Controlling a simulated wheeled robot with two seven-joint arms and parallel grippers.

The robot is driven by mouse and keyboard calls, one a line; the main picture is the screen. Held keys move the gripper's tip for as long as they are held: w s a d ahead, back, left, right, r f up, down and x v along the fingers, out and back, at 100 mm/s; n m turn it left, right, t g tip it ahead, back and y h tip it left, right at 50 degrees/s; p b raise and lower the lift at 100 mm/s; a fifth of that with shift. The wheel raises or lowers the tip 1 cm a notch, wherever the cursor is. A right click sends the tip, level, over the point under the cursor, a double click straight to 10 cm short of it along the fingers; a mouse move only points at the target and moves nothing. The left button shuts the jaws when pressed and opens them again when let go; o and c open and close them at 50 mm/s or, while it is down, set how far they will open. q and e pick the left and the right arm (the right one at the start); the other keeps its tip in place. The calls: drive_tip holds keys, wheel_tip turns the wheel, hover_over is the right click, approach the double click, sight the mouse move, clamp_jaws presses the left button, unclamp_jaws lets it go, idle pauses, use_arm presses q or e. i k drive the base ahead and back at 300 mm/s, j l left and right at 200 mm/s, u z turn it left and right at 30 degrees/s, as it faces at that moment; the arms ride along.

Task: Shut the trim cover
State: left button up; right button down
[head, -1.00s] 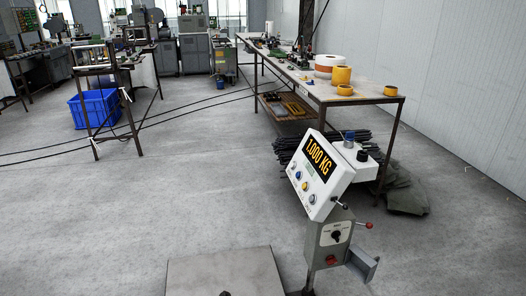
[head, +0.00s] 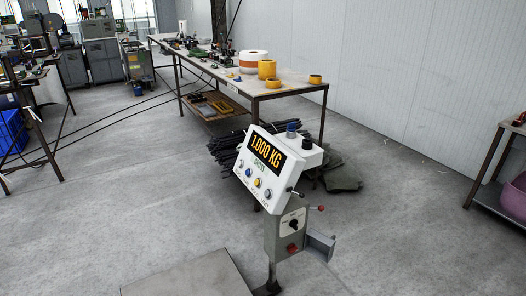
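A floor scale stands in front of me, its white display head (head: 268,163) lit with "1.000 KG". Below the display head, a grey control box (head: 286,238) on the post carries a dark rotary knob and a red button. A grey flap or bracket (head: 320,246) sticks out from the right side of this box. It may be the trim cover standing open, but I cannot tell for sure. Small levers with dark and red tips show at the right of the head and box. Neither of my grippers is in view.
The scale's flat platform (head: 180,276) lies on the floor at the bottom. Behind stands a long workbench (head: 230,65) with tape rolls, and dark rods lie beneath it. At the right edge is another table (head: 493,196) with a pink bin (head: 513,197). Open floor lies between.

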sight(318, 244)
drive_tip(key=u, duration=0.4)
drive_tip(key=i+l+u, duration=0.1)
drive_tip(key=u, duration=0.3)
drive_tip(key=l+u, duration=0.15)
drive_tip(key=u, duration=0.25)
drive_tip(key=l+u, duration=0.35)
drive_tip(key=l, duration=0.25)
drive_tip(key=l+u, duration=0.35)
drive_tip(key=l, duration=0.3)
drive_tip(key=k+l+u, duration=0.15)
drive_tip(key=l+u, duration=0.2)
drive_tip(key=l, duration=0.25)
drive_tip(key=k+l, duration=0.1)
drive_tip(key=l, duration=0.3)
drive_tip(key=k+l, duration=0.1)
drive_tip(key=l, duration=0.3)
drive_tip(key=k+l+u, duration=0.1)
drive_tip(key=l, duration=0.3)
drive_tip(key=k+l, duration=0.1)
drive_tip(key=l, duration=0.25)
drive_tip(key=k+l, duration=0.1)
drive_tip(key=l, duration=0.3)
drive_tip(key=k+l+u, duration=0.1)
drive_tip(key=l, duration=0.3)
drive_tip(key=k+l, duration=0.15)
drive_tip(key=l, duration=0.2)
drive_tip(key=k+l, duration=0.1)
drive_tip(key=l, duration=0.3)
